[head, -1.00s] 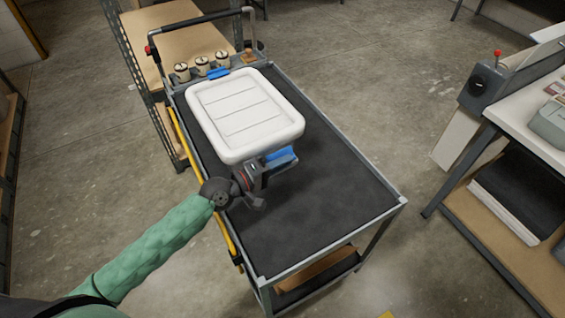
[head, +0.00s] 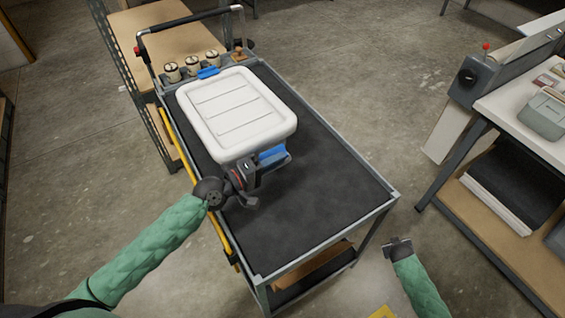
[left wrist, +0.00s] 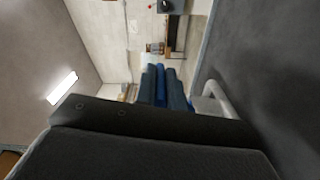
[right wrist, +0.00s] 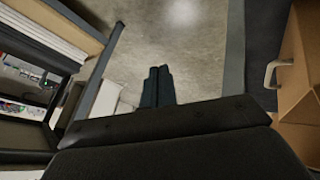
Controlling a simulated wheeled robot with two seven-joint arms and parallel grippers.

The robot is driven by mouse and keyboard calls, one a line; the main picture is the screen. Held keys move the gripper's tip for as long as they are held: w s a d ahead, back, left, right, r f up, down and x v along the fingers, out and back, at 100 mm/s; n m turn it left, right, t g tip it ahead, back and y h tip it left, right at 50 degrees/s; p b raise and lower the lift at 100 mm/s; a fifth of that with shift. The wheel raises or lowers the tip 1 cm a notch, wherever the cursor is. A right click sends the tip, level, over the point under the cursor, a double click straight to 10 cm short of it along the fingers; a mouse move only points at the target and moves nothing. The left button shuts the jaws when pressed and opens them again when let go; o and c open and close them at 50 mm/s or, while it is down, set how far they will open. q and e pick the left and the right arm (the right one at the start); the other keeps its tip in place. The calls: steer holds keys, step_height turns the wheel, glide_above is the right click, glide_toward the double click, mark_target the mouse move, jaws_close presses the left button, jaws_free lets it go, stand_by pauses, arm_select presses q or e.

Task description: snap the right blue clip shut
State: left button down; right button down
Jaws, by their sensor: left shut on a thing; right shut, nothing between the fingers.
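A white lidded box (head: 235,110) lies on the cart's dark top. One blue clip (head: 271,154) is at its near, right end; another blue clip (head: 208,72) is at its far end. My left gripper (head: 272,164) is at the near-end clip. In the left wrist view its fingers (left wrist: 164,88) are shut with the blue clip (left wrist: 160,82) between them. Whether this clip is snapped down cannot be told. My right gripper (head: 398,243) is right of the cart, away from the box. In the right wrist view its fingers (right wrist: 157,87) are together and empty.
The cart's dark mat (head: 310,185) is clear right of and in front of the box. Several small white jars (head: 192,66) and a wooden-handled thing (head: 239,52) stand at the cart's far end. A workbench (head: 520,120) is at the right, with open floor between.

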steer(key=w+a+r+n+t, duration=0.1)
steer(key=w+r, duration=0.5)
steer(key=r, duration=0.4)
steer(key=w+r+t, duration=0.1)
steer(key=w+r, duration=0.5)
steer(key=r, duration=0.4)
steer(key=w+a+r+n+t, duration=0.1)
steer(key=w+r+t, duration=0.1)
steer(key=w+r, duration=0.6)
steer(key=s+a+r+n+g+y, duration=0.1)
steer(key=s+a+r+n+y, duration=0.25)
steer(key=a+r, duration=0.85)
steer(key=s+a+r+n+g+y, duration=0.2)
steer(key=s+a+r+n, duration=0.45)
steer(key=a, duration=0.95)
steer(key=s+a+r+n+g, duration=0.2)
steer(key=s+a+r+n, duration=0.3)
steer(key=s, duration=0.4)
steer(key=s+a+r+n+g, duration=0.2)
steer(key=s+a+r+n, duration=0.35)
steer(key=s, duration=0.35)
steer(key=w+a+f, duration=0.4)
steer(key=w+f, duration=0.3)
steer(key=shift+a+f, duration=0.35)
steer(key=shift+f, duration=0.05)
